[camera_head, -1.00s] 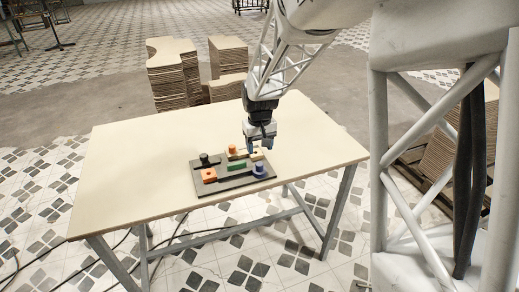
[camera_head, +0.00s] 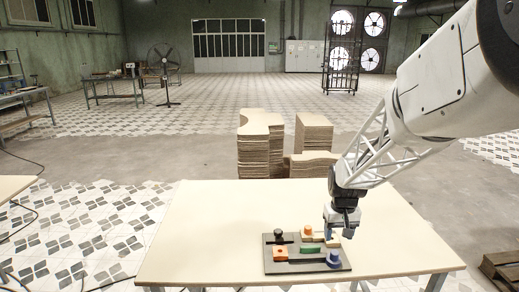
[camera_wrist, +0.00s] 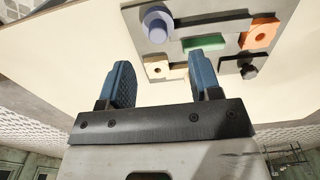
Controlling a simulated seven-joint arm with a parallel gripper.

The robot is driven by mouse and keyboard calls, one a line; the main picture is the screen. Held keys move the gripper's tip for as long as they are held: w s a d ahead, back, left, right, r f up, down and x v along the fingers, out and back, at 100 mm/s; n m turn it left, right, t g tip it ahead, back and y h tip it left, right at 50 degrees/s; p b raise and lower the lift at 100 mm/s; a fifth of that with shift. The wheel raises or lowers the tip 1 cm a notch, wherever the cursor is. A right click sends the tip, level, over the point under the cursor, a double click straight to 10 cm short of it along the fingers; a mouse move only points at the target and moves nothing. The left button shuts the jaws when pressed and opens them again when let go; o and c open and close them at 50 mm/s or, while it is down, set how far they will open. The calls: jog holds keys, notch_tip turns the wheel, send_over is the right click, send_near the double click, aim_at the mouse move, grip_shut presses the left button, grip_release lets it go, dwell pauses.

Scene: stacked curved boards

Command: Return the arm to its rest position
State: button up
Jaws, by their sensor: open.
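My gripper (camera_head: 340,234) hangs above the right part of a dark board (camera_head: 275,269) on the table. In the wrist view my gripper (camera_wrist: 160,82) has its two blue fingers apart with nothing between them. The board (camera_wrist: 211,16) carries a blue round piece (camera_wrist: 157,25), a green block (camera_wrist: 205,43), an orange block with a hole (camera_wrist: 259,34), a black knobbed piece (camera_wrist: 246,68) and a pale block with a hole (camera_wrist: 157,67). An orange knob (camera_head: 308,230) shows at the board's back edge in the head view. My gripper partly hides the board's back right.
The cream table (camera_head: 200,230) is bare around the board, with most free room at the left. Stacks of curved boards (camera_head: 262,150) stand on the floor behind it. Another table (camera_head: 14,186) edges in at far left.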

jog(key=s+a+r, duration=0.2)
jog(key=s+r, duration=0.2)
jog(key=s, duration=0.6)
jog(key=s+a+r+t, duration=0.1)
jog(key=s+a+r, duration=0.2)
jog(key=s, duration=0.7)
jog(key=s+a+r+t, duration=0.1)
jog(key=s+r, duration=0.4)
jog(key=s, duration=0.5)
jog(key=shift+s+a+r, duration=0.25)
jog(key=shift+a+r, duration=0.05)
jog(key=shift+a, duration=0.45)
